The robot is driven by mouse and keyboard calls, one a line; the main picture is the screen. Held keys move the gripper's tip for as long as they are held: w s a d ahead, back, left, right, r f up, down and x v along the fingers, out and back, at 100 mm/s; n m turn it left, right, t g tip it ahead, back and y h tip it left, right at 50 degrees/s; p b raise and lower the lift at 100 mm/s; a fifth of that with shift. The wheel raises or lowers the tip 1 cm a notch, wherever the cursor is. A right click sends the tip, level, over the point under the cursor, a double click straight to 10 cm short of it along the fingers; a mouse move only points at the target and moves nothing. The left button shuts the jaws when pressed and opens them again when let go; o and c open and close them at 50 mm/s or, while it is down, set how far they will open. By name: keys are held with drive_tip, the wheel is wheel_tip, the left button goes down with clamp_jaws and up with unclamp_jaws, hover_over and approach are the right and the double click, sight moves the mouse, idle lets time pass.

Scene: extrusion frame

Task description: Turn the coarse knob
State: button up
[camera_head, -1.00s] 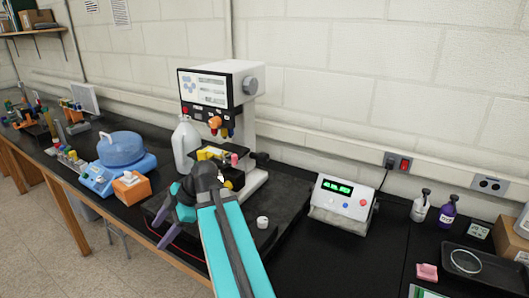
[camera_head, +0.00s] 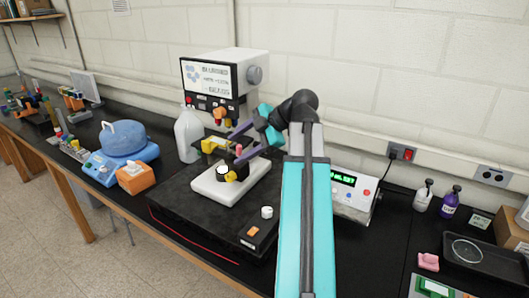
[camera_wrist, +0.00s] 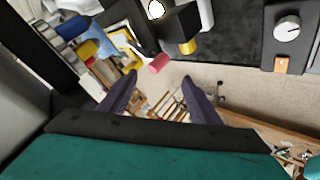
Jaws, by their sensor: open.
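The microscope (camera_head: 243,78) has a white body, a screen and a white base (camera_head: 213,190). A pink cylindrical knob (camera_head: 239,149) and a yellow knob (camera_head: 231,177) show on its lower part. The wrist view also shows the pink knob (camera_wrist: 159,63) and the yellow knob (camera_wrist: 188,47). I cannot tell which one is the coarse knob. My gripper (camera_head: 232,147) is at the microscope's right side, its purple fingers pointing left. In the wrist view my open gripper (camera_wrist: 158,76) has the pink knob between and just beyond its fingertips; contact is not clear.
The microscope stands on a black slab (camera_head: 190,215) bearing a small box with a white dial (camera_head: 267,212). A white jug (camera_head: 188,135) stands to the left. A box with a green display (camera_head: 352,190) sits to the right, partly behind my arm. A blue-lidded device (camera_head: 122,145) is farther left.

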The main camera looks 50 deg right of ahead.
drive_tip(key=s+d+f+m+t+h+b, duration=0.1)
drive_tip(key=d+f+m, duration=0.3)
drive_tip(key=d, duration=0.8)
drive_tip(key=s+d+f+m+t+b, duration=0.1)
drive_tip(key=d+f+m+t+b, duration=0.2)
drive_tip(key=d+m, duration=0.5)
drive_tip(key=d+b, duration=0.1)
drive_tip(key=d, duration=0.3)
drive_tip(key=shift+d+f+m+h+b, duration=0.3)
drive_tip(key=shift+f+h+b, duration=0.05)
drive_tip(key=shift+h, duration=0.05)
drive_tip(key=p+x, duration=0.4)
drive_tip(key=x, duration=0.9)
drive_tip(key=shift+w+a, duration=0.15)
drive_tip(key=shift+w, duration=0.3)
drive_tip(key=shift+c, duration=0.4)
drive_tip(key=c, duration=0.9)
drive_tip(key=shift+c, duration=0.2)
